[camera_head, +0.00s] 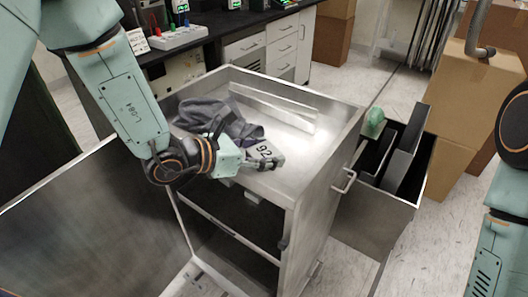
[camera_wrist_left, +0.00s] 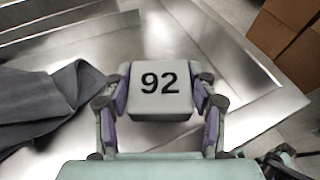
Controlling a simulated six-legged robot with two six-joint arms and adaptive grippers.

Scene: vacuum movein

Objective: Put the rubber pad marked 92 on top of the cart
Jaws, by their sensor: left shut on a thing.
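The grey rubber pad marked 92 (camera_head: 266,150) is held between the fingers of my left gripper (camera_head: 258,160), over the near part of the cart's top. In the left wrist view the pad (camera_wrist_left: 160,78) faces up with its number upright, and the purple finger pads press its two sides. The metal cart (camera_head: 318,172) has a shallow rimmed top and an open front with shelves. I cannot tell whether the pad touches the top. My right arm shows at the right edge; its gripper is out of view.
A dark grey cloth (camera_head: 215,118) lies on the cart's top left of the pad, with a long pale bar (camera_head: 275,105) behind. An open cart door (camera_head: 95,225) stands at left. A side bin (camera_head: 375,220) holds dark panels. Cardboard boxes (camera_head: 470,105) stand at right.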

